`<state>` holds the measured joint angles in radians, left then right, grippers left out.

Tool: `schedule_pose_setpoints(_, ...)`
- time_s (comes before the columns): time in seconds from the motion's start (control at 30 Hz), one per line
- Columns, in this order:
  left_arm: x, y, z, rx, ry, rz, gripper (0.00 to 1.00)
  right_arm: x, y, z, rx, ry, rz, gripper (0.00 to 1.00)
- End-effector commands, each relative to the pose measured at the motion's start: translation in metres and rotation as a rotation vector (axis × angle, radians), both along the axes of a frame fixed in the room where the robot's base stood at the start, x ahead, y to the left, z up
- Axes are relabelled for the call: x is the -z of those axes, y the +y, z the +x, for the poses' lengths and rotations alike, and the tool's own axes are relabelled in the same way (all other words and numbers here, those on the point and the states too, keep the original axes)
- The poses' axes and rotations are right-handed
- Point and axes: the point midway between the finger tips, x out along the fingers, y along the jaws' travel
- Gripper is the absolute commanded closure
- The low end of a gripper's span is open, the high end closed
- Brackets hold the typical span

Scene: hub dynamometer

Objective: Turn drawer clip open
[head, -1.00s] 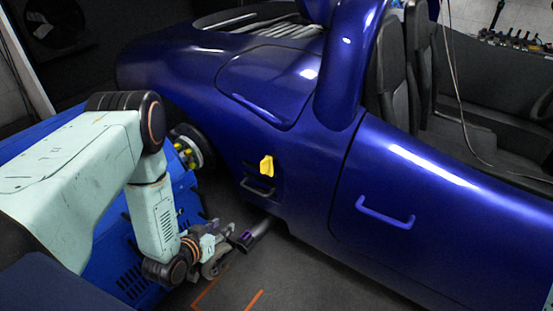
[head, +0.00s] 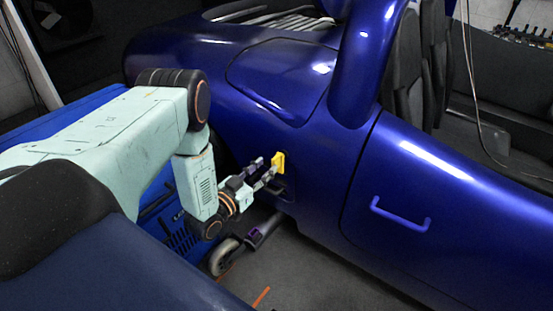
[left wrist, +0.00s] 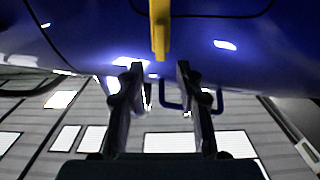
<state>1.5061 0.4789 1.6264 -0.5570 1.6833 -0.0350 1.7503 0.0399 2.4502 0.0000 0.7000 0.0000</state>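The yellow clip (head: 278,163) sits on the side of the blue car body, above a dark handle (head: 279,188) that is partly hidden by my gripper. My left gripper (head: 262,170) is just left of the clip, with its two fingers apart and pointing towards it. In the left wrist view the clip (left wrist: 160,28) hangs at the top centre, upright and edge-on. It lies beyond the spread fingertips (left wrist: 160,72), in line with the gap between them. The gap is empty, and I see no contact. My right gripper is not in view.
The blue car body (head: 330,200) fills the right side, with a blue door handle (head: 400,214). A blue cabinet (head: 75,118) stands behind my left arm. A caster wheel (head: 224,256) and a dark bar with a purple part (head: 265,230) are low down below the gripper. Floor is free in front.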

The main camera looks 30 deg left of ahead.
Motion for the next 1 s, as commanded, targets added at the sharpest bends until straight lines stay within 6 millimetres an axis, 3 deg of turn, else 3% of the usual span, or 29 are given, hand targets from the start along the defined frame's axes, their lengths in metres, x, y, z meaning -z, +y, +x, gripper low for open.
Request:
schedule_pose_setpoints(0.3,0.001,-0.003,0.048,0.002,-0.002,0.0,0.64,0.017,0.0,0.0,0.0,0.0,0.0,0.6)
schedule_pose_setpoints(0.7,0.0,-0.004,0.059,0.003,0.001,0.0,0.64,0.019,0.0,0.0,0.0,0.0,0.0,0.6)
schedule_pose_setpoints(1.0,0.0,-0.004,0.059,0.003,0.001,-0.001,0.88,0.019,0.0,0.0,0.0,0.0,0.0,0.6)
